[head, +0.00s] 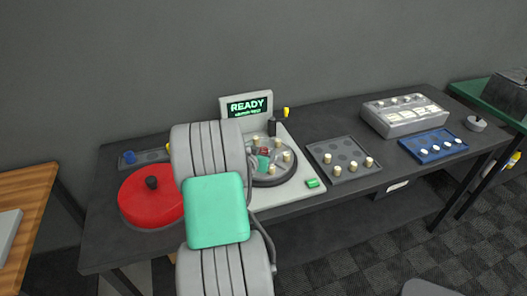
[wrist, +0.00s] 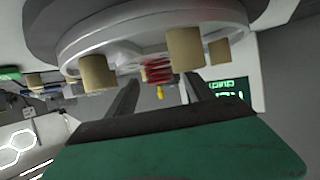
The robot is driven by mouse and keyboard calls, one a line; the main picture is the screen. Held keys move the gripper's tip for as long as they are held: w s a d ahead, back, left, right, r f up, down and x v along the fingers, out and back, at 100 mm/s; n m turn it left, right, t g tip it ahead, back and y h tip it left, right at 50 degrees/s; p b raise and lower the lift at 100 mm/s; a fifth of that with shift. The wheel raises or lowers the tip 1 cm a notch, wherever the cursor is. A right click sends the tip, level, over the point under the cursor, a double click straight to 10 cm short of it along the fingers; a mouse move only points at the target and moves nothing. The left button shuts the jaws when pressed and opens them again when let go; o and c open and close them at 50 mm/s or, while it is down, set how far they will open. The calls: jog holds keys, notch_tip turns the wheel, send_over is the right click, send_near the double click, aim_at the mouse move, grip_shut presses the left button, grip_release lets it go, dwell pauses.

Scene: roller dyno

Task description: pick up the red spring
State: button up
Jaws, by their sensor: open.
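The red spring (head: 264,151) is at the round clear-topped fixture (head: 274,182) in the middle of the table, among several tan pegs. In the wrist view the red spring (wrist: 158,71) shows just beyond my fingertips, roughly in line with the gap between them. My gripper (wrist: 161,82) is open, with one dark finger on each side and nothing held. I cannot tell whether either finger touches the spring. In the head view my gripper (head: 262,163) shows only as a small teal patch beside the spring, mostly hidden by my arm.
Tan pegs (wrist: 185,47) stand close around the spring. A display reading READY (head: 249,106) rises behind the fixture. A red disc (head: 150,207) lies at left. A grey tray (head: 327,149) with pegs, a blue tray (head: 423,148) and a grey box (head: 385,126) are at right.

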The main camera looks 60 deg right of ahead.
jog(key=shift+d+f, duration=0.1)
jog(key=shift+d, duration=0.05)
jog(key=shift+c, duration=0.3)
grip_shut()
